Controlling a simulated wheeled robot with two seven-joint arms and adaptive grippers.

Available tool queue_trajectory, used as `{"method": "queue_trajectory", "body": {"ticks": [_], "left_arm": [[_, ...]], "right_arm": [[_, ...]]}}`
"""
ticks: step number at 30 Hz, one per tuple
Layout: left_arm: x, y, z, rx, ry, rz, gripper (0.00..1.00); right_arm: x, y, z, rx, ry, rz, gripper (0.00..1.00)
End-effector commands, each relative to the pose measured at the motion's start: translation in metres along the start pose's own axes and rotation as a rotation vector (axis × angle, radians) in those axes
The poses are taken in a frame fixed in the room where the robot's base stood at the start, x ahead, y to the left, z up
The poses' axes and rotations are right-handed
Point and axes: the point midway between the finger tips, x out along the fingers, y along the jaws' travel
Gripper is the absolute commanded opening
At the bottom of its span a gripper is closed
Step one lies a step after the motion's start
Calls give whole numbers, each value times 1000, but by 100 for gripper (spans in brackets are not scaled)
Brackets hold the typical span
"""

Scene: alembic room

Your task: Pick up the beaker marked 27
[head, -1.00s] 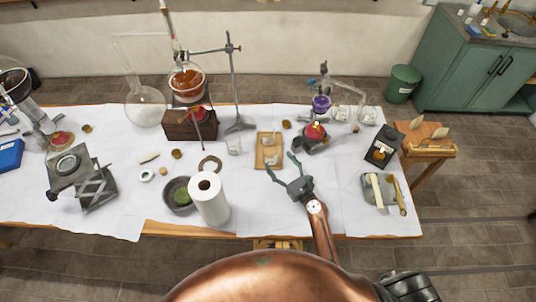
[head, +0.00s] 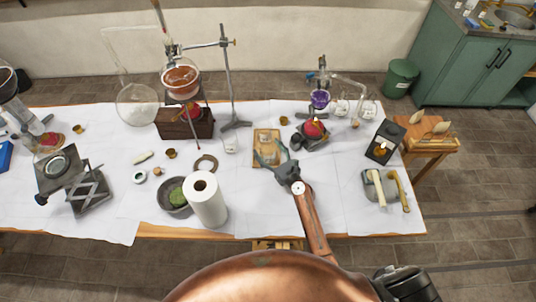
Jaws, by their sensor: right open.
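Small clear glass beakers stand on the table, but I cannot read the number 27 on any of them. Glassware (head: 267,143) is on the wooden tray (head: 262,131), partly hidden by my right gripper. Another small beaker (head: 231,145) stands just left of the tray. More small glass vessels, one of them a beaker (head: 342,107), stand at the back right. My right gripper (head: 267,156) is open, with its fingers over the tray and pointing at the glassware there. I cannot tell whether it touches the glass. My left gripper is not in view.
A white paper roll (head: 206,198) stands upright left of my right arm, beside a grey bowl (head: 173,203). A burner (head: 313,130) is right of the tray.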

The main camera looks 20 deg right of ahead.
Motion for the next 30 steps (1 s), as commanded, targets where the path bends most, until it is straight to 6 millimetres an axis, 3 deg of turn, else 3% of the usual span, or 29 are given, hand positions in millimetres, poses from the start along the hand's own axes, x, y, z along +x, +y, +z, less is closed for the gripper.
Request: {"method": "queue_trajectory", "body": {"ticks": [5, 25, 30], "left_arm": [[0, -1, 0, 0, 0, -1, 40], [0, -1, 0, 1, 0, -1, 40], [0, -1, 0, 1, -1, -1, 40]], "right_arm": [[0, 0, 0, 0, 0, -1, 70], [0, 0, 0, 0, 1, -1, 24], [0, 0, 0, 0, 0, -1, 23]]}}
